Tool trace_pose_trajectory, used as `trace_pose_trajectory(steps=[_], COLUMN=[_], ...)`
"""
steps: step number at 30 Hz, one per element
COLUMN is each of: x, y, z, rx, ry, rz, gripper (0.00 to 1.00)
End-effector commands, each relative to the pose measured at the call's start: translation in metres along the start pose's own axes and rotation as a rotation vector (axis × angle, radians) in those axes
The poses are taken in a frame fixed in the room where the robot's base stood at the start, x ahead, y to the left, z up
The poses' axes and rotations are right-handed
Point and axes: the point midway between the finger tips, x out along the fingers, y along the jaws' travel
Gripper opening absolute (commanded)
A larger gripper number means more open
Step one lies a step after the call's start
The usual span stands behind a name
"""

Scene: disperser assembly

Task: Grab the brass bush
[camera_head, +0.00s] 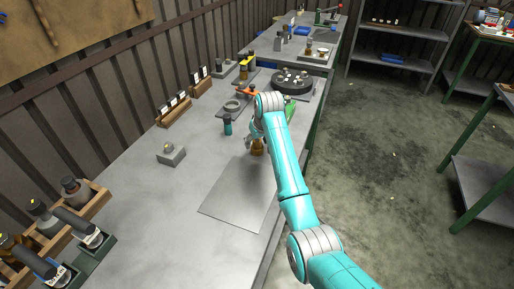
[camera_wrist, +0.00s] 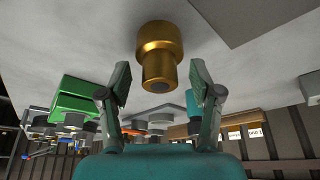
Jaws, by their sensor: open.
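The brass bush (camera_wrist: 158,52) is a gold-coloured stepped cylinder, wider at one end, with a dark centre on its narrow end. In the wrist view it is at the top middle, just beyond and between the fingertips of my gripper (camera_wrist: 159,82). The fingers are apart, with nothing visibly held between them. In the head view the brass bush (camera_head: 257,147) shows as a small brownish shape on the bench, beside my gripper (camera_head: 255,135) and partly hidden by my arm.
A flat grey plate (camera_head: 238,196) lies on the bench in front. A teal-topped bottle (camera_head: 227,124), a grey block with a button (camera_head: 171,154) and a dark round carousel (camera_head: 291,82) stand around. A green object (camera_wrist: 75,105) is left in the wrist view.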

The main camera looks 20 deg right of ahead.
Motion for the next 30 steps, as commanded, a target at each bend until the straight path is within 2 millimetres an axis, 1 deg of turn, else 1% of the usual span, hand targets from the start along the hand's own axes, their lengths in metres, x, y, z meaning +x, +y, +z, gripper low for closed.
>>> trace_pose_trajectory(steps=[5, 6, 8, 9, 11, 12, 13, 20, 23, 26, 30], x=[0.000, 0.000, 0.000, 0.000, 0.000, 0.000, 0.000, -0.001, -0.004, -0.014, -0.038], y=[0.000, 0.000, 0.000, 0.000, 0.000, 0.000, 0.000, 0.000, 0.000, 0.000, 0.000], z=[0.000, 0.000, 0.000, 0.000, 0.000, 0.000, 0.000, 0.000, -0.002, -0.007, -0.017], rx=[0.000, 0.000, 0.000, 0.000, 0.000, 0.000, 0.000, 0.000, 0.000, 0.000, 0.000], ry=[0.001, 0.001, 0.001, 0.001, 0.001, 0.000, 0.000, 0.001, 0.002, 0.005, 0.005], rz=[0.000, 0.000, 0.000, 0.000, 0.000, 0.000, 0.000, 0.000, 0.000, 0.001, 0.001], gripper=[0.64, 0.54, 0.39, 0.29, 0.14, 0.04, 0.00, 0.00, 0.00, 0.00, 0.00])
